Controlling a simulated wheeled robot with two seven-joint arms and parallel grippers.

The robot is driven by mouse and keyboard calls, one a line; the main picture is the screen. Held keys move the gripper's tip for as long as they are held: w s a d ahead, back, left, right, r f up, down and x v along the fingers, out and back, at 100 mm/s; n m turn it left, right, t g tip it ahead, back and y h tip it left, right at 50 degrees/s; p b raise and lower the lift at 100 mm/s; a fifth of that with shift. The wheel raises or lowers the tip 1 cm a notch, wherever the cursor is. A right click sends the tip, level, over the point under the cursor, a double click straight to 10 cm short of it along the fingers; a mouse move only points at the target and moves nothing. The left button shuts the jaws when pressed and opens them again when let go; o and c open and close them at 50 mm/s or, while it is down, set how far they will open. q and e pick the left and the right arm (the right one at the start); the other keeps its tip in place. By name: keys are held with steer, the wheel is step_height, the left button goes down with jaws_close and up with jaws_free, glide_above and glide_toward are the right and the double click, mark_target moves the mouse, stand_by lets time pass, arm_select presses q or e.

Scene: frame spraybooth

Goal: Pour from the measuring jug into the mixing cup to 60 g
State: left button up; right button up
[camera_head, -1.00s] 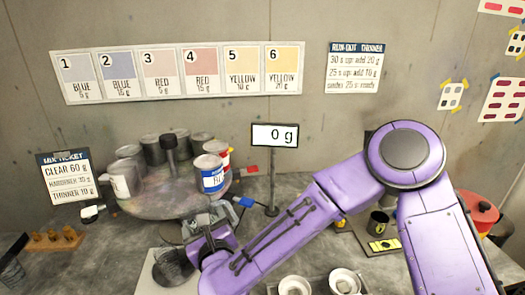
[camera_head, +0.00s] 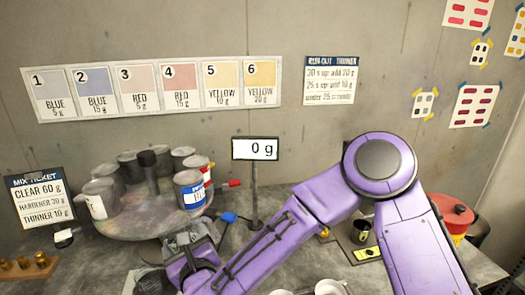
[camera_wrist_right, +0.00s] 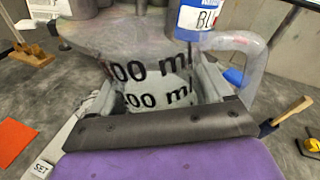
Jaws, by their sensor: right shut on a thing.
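The clear measuring jug, with black "00 ml" marks, fills the middle of the right wrist view (camera_wrist_right: 150,88); its handle curves out at the right. My right gripper (camera_wrist_right: 155,105) is shut on the jug. In the head view, the right gripper (camera_head: 195,245) is low and left of centre, in front of the turntable, and the jug is hard to make out there. The scale display (camera_head: 256,148) reads 0 g. My left gripper is out of view.
A round turntable (camera_head: 125,226) with several paint cans stands behind the gripper. A mix ticket (camera_head: 38,203) reads clear 60 g. A wooden rack (camera_head: 28,268) is at left. A dark cup (camera_head: 360,231) and a red-lidded pot (camera_head: 452,212) are at right.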

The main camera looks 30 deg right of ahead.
step_height(320, 180, down, 6)
steer(key=a+n+b, duration=0.1)
steer(key=a+b, duration=0.1)
steer(key=b, duration=0.1)
steer(key=shift+w+a+g, duration=0.3)
steer(key=shift+w+a, duration=0.1)
steer(key=shift+w, duration=0.05)
stand_by(0.7)
steer(key=shift+a+n+h+p, duration=0.2)
steer(key=shift+n+h+p, duration=0.2)
steer(key=shift+n+p, duration=0.4)
steer(key=shift+w, duration=0.1)
steer(key=shift+r, duration=0.1)
